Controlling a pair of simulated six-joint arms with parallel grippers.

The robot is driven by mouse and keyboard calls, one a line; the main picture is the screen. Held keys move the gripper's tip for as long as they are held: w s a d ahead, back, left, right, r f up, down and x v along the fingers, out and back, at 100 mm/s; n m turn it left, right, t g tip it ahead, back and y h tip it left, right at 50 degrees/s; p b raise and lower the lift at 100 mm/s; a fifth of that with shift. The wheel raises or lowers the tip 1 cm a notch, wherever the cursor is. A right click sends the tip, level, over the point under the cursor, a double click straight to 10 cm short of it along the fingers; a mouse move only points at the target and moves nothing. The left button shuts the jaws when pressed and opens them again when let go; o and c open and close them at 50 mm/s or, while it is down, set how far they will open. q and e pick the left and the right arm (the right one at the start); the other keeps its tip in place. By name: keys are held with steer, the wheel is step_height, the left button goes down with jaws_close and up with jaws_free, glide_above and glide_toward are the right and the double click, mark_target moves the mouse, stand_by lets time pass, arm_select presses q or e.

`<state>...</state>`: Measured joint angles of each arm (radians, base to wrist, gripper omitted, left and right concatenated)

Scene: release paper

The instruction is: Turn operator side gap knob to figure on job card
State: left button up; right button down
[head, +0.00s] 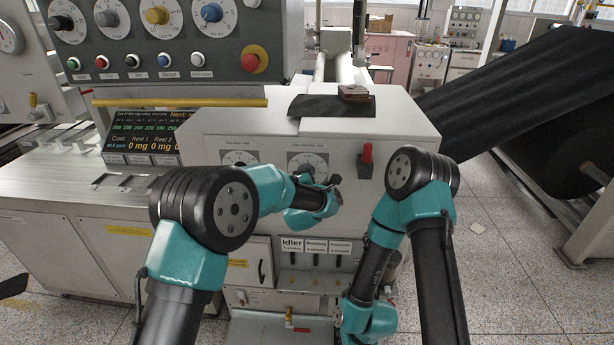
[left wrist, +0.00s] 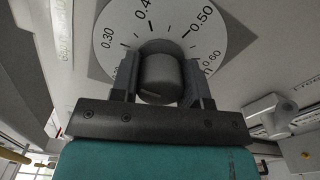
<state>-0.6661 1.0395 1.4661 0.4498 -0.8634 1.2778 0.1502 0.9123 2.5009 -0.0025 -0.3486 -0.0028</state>
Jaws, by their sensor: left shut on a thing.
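My left gripper (left wrist: 160,84) is shut on a round dark grey knob (left wrist: 158,70), one finger on each side. The knob sits at the centre of a white dial (left wrist: 112,38) with printed marks, among them 0.30, 0.50 and 0.60. The knob's pointer cannot be made out, so its setting is unclear. In the head view this dial (head: 307,160) is the right one of two on the grey machine front, partly covered by my left arm. The left dial (head: 240,158) is also partly covered. My right arm bends down at the right; its gripper is not in view. No job card is readable.
A screen (head: 140,132) with green and yellow text is at left. A dark sheet (head: 330,107) with a small reddish block lies on the machine top. Labelled switches (head: 315,247) are below.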

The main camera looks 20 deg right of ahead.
stand_by(0.5)
arm_select(q)
steer(key=o, duration=0.9)
steer(key=shift+s, duration=0.1)
steer(key=v, duration=1.7)
steer(key=shift+s, duration=0.15)
steer(key=shift+a, duration=0.1)
